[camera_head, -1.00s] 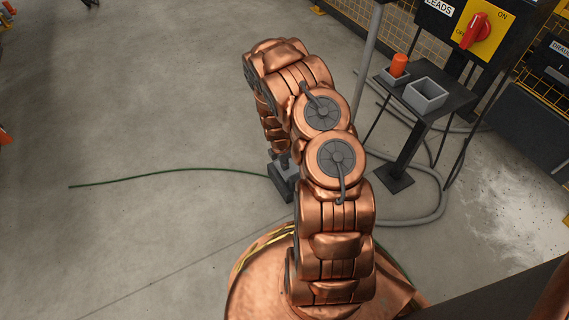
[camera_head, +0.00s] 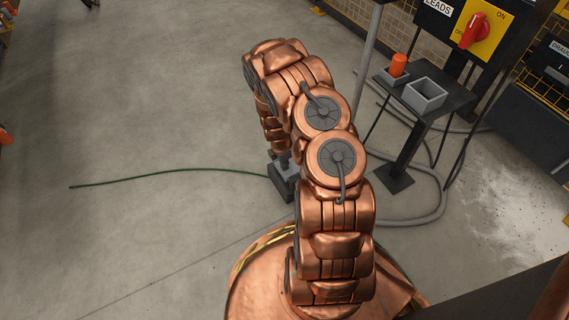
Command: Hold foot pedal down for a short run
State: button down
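The dark grey foot pedal (camera_head: 284,188) appears to be the boxy thing on the concrete floor near the middle, with a thin green cable (camera_head: 170,173) running to its left. My copper-coloured arm reaches over and down to it and hides its right side. The end of my arm, with my gripper (camera_head: 281,160), is right above the pedal, small and mostly hidden by my arm links. I cannot tell whether its fingers are open or shut, or whether the pedal is pressed.
A grey hose (camera_head: 440,190) curls on the floor.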

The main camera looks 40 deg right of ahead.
jog(key=shift+s+a+f, duration=0.25)
jog(key=shift+a+f, duration=0.15)
notch_tip(320, 180, up, 15)
jog(key=p, duration=0.7)
jog(key=shift+w+p, duration=0.3)
jog(key=s+a+r+m+p, duration=0.25)
jog(key=a+r+p, duration=0.2)
jog(key=r, duration=0.85)
jog(key=s+a+r+m+p, duration=0.25)
jog(key=r+p, duration=0.35)
jog(key=r, duration=0.6)
jog(key=s+a+r+m+p, duration=0.1)
jog(key=a+r+m+p, duration=0.4)
jog(key=r, duration=0.8)
jog(key=s+a+r+m+p, duration=0.2)
jog(key=s+a+r+p, duration=0.2)
jog(key=r, duration=0.6)
jog(key=s+a+r+m+g+p, duration=0.1)
jog(key=s+a+r+p, duration=0.3)
jog(key=s+r+p, duration=0.4)
jog(key=s+a+r+m+y+p, duration=0.1)
jog(key=s+a+r+m+p, duration=0.2)
jog(key=s+r+p, duration=0.4)
jog(key=s+a+r, duration=0.1)
jog(key=s+r, duration=0.2)
jog(key=r, duration=0.4)
jog(key=shift+s+g, duration=0.3)
jog(key=shift+s, duration=0.1)
